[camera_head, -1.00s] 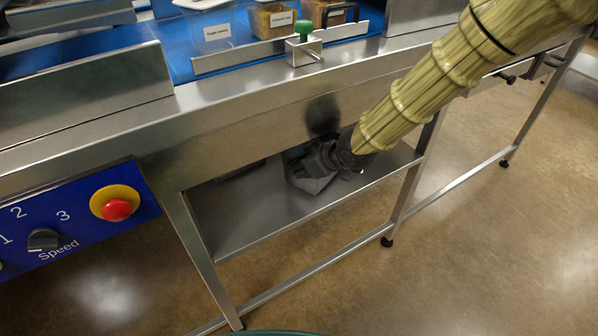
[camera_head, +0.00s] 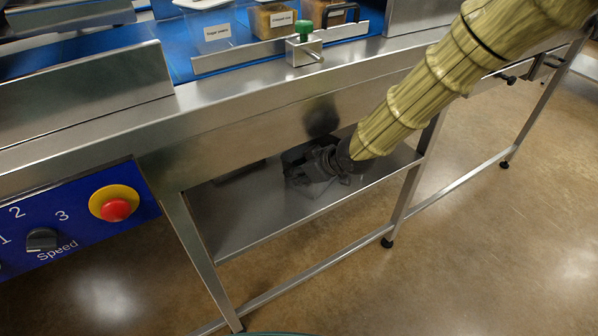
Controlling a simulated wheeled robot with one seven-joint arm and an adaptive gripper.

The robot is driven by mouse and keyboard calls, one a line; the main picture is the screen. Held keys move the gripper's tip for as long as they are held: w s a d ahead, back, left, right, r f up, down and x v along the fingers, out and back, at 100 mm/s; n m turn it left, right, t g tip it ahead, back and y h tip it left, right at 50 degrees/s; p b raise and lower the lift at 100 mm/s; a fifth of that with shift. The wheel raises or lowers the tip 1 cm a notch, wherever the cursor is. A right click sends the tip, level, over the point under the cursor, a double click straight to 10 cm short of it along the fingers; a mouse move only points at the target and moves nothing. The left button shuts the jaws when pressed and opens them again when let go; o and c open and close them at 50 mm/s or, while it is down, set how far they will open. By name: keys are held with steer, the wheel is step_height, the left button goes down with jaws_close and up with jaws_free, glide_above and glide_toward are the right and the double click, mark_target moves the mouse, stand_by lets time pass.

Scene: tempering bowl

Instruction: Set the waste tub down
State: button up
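My gripper (camera_head: 302,168) is dark and reaches in under the steel beam, low over the lower shelf (camera_head: 250,215). Its fingers are small and dark against the shelf, and I cannot tell whether they are open or shut. I cannot make out the waste tub clearly; at most a faint grey shape or reflection shows beneath the gripper. Whether the gripper holds or touches anything is hidden.
The steel beam (camera_head: 240,130) overhangs the shelf, and a table leg (camera_head: 408,190) stands to the right of my gripper. A red stop button (camera_head: 116,210) is at the left. Labelled containers (camera_head: 272,20) stand above. The shelf's front left is bare.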

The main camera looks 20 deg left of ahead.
steer(key=p+v, duration=0.1)
steer(key=v, duration=1.1)
steer(key=shift+p, duration=0.4)
steer(key=shift+d, duration=0.1)
steer(key=s+d+f+m+h, duration=0.1)
steer(key=s+d+f+m, duration=0.2)
steer(key=d+f, duration=0.35)
steer(key=s+d+f+m+g+h, duration=0.1)
steer(key=s+d+f+m, duration=0.25)
steer(key=f, duration=0.55)
steer(key=s+d+f+m+h, duration=0.1)
steer(key=s+d+f+m, duration=0.1)
steer(key=s+d+f, duration=0.45)
steer(key=s+d+f+m+g+h, duration=0.1)
steer(key=s+d+f+m+h, duration=0.1)
steer(key=s+d+f, duration=0.5)
steer(key=s+d+f+m+g+h, duration=0.1)
steer(key=s+d+f+m+h, duration=0.2)
steer(key=s+d, duration=0.8)
step_height(320, 180, down, 5)
steer(key=d+m, duration=0.2)
steer(key=d, duration=0.1)
steer(key=shift+r, duration=0.2)
steer(key=shift+a, duration=0.1)
step_height(320, 180, up, 15)
steer(key=p, duration=1.5)
steer(key=shift+r, duration=0.25)
